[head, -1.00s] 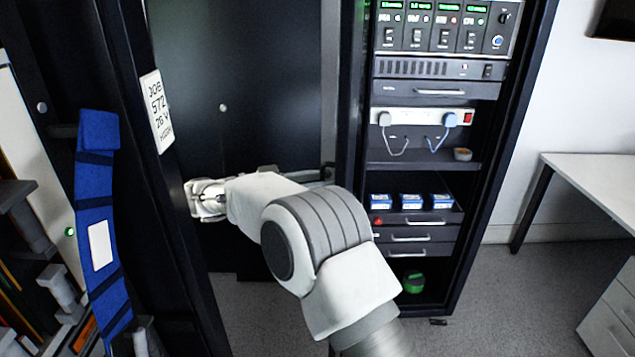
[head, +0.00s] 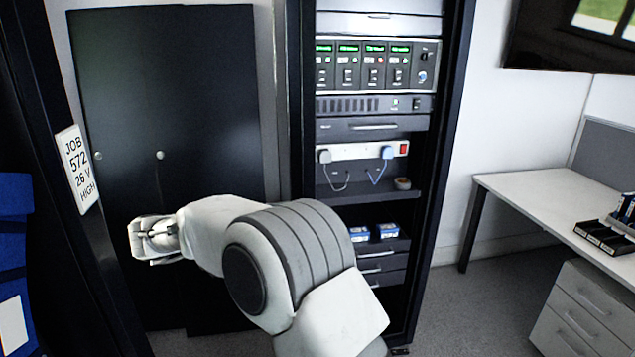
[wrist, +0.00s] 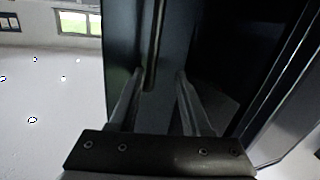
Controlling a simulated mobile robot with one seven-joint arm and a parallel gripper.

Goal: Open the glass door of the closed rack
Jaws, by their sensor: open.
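My gripper (head: 137,240) is at the left of the head view, in front of a dark two-door cabinet. In the wrist view its two fingers (wrist: 160,105) are apart, with a dark upright strip (wrist: 152,45) showing between and beyond them. I cannot tell whether they touch it. A black upright panel (head: 55,110) with a white "JOB 572" label (head: 77,168) stands to the left of my gripper. A tall black rack (head: 452,130) with instruments stands right of my gripper, its shelves in plain view. I cannot make out a glass pane or which rack is closed.
The dark cabinet (head: 185,80) has two round knobs. A blue object (head: 14,240) is at the far left. A white desk (head: 535,195) with drawers (head: 580,305) stands at the right. Grey floor (head: 460,315) is clear between rack and desk.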

